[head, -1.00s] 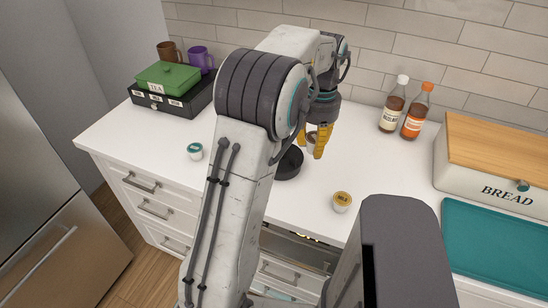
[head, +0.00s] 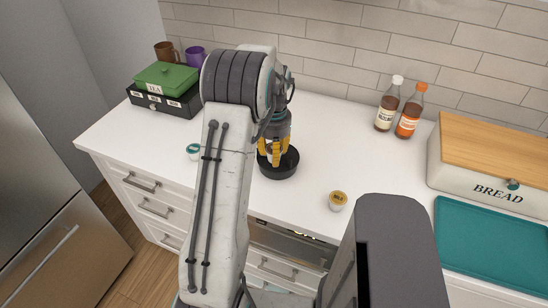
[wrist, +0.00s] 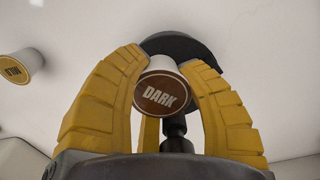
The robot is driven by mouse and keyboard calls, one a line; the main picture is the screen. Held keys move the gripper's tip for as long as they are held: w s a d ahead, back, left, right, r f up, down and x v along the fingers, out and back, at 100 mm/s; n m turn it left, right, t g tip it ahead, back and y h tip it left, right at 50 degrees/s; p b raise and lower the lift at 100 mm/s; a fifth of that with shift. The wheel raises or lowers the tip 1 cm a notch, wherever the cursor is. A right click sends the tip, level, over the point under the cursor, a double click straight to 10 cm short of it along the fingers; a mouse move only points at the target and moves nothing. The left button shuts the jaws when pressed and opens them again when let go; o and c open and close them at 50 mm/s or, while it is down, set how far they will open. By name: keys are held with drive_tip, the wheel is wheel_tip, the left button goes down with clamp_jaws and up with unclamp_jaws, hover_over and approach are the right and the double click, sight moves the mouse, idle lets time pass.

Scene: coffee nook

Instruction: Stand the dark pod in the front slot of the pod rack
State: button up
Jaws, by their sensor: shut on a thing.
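The dark pod (wrist: 160,93) has a brown lid marked "DARK" and a white rim. In the wrist view my gripper (wrist: 165,62) has its yellow fingers shut on the pod from both sides, its lid facing the camera. In the head view my gripper (head: 273,152) points down over a black round-based stand (head: 280,173), which appears to be the pod rack. The pod cannot be made out there. In the wrist view a black disc (wrist: 190,46) and a dark post (wrist: 176,130) show behind the pod. The rack's slots are hidden, and I cannot tell whether the pod touches it.
A gold-lidded pod (head: 338,201) stands to the right of the rack and a teal-lidded pod (head: 193,151) to the left. Two syrup bottles (head: 398,108), a bread box (head: 485,170) and a teal tray (head: 490,245) are at the right. A green tea box (head: 166,77) is back left.

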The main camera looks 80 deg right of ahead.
drive_tip(key=shift+f, duration=1.15)
drive_tip(key=shift+f, duration=0.15)
drive_tip(key=o, duration=0.8)
drive_tip(key=shift+o, duration=0.2)
